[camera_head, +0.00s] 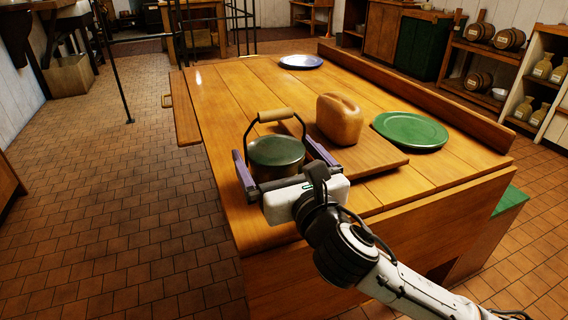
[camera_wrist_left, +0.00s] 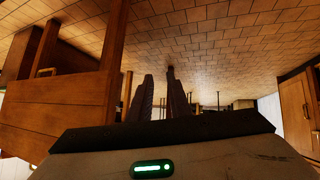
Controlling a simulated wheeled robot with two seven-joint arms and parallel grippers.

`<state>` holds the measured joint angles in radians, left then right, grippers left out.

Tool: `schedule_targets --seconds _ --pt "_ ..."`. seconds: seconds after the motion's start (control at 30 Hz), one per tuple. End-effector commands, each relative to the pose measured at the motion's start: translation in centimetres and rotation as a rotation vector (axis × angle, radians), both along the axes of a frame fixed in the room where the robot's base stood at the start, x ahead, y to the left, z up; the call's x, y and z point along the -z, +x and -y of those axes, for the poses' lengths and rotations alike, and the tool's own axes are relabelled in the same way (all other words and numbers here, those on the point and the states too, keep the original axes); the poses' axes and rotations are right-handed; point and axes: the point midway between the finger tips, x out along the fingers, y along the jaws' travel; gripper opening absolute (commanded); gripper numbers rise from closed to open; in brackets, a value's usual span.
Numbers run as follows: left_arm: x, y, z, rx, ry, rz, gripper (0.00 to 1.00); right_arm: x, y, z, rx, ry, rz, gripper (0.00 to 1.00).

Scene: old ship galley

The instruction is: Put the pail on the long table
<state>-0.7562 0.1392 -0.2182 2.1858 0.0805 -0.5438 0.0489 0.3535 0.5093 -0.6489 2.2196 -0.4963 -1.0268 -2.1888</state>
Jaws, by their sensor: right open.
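The pail (camera_head: 276,157) has a dark green top, a raised wire bail and a wooden grip (camera_head: 275,115). In the head view it is upright over the near left part of the long table (camera_head: 235,95), beside a board. Its lower part is hidden by my right gripper, so I cannot tell whether its base touches the table. My right gripper (camera_head: 275,149) is open, with one finger on each side of the pail. My left gripper (camera_wrist_left: 158,95) shows only in the left wrist view. Its two dark fingers are close together with a narrow gap and nothing visible between them.
A loaf (camera_head: 339,119) sits on the cutting board (camera_head: 375,158) right of the pail. Tiled floor (camera_head: 110,200) is clear at left.

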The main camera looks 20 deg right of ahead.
Motion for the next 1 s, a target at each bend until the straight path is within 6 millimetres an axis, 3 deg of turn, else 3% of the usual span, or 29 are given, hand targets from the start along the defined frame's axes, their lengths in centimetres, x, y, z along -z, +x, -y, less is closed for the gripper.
schedule_targets --seconds 0.17,0.47,0.57,0.73,1.0 --pt "-0.4 0.1 -0.1 -0.001 0.004 0.004 0.17 0.0 -2.6 0.1 -0.002 -0.001 -0.002 1.00" --pt "-0.7 0.0 -0.2 0.002 0.013 0.001 0.17 0.0 -9.5 0.3 -0.003 0.002 -0.004 1.00" --pt "-2.0 -0.1 -0.3 0.008 0.024 -0.005 0.17 -0.3 -10.4 0.4 0.003 -0.001 -0.006 1.00" --pt "-1.7 -0.3 -0.5 0.017 0.044 -0.021 0.17 -0.2 -11.7 0.4 0.000 0.001 -0.002 1.00" --pt "-1.2 -0.2 -0.6 0.019 0.051 -0.026 0.17 0.0 -12.0 0.4 -0.001 0.001 0.001 1.00"
